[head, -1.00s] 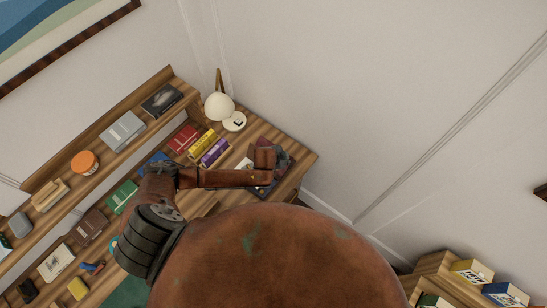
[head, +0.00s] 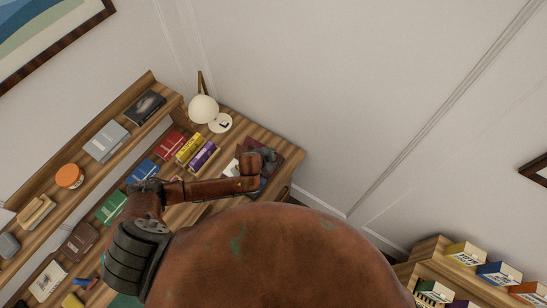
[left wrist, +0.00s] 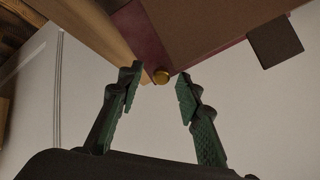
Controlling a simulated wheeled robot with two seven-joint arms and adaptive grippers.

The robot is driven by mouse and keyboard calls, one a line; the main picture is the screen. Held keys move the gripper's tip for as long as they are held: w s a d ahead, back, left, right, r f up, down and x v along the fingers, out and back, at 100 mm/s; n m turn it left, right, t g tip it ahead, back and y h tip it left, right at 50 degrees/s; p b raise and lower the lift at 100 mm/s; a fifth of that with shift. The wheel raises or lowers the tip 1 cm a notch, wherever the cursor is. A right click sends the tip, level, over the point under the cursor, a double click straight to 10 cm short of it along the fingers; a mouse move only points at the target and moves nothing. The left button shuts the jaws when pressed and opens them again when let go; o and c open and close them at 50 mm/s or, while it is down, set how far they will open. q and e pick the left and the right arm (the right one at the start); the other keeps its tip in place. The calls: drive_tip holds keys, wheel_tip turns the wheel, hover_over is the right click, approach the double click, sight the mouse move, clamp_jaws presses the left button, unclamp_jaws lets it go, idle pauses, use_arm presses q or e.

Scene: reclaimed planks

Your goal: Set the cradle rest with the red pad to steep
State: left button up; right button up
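A dark red, flat piece (head: 287,160), perhaps the cradle rest or its pad, lies at the desk's right end in the head view, partly hidden by my left arm. My left gripper (head: 264,154) is over it. In the left wrist view a dark red panel (left wrist: 143,32) with a brown board (left wrist: 200,25) is above the fingers. The rest's angle is unclear. My right gripper is out of view.
A white round lamp (head: 203,108), yellow and purple boxes (head: 203,155) and books stand left of the gripper on the plank desk (head: 245,127). A dark block (left wrist: 275,42) juts beside the board. A shelf with boxes (head: 432,250) is at lower right.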

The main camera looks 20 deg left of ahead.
use_arm(q)
drive_tip(key=v, duration=1.1)
drive_tip(key=shift+s+a+r, duration=0.15)
drive_tip(key=shift+s+r, duration=0.05)
drive_tip(key=shift+r, duration=0.15)
drive_tip(key=shift+s, duration=0.1)
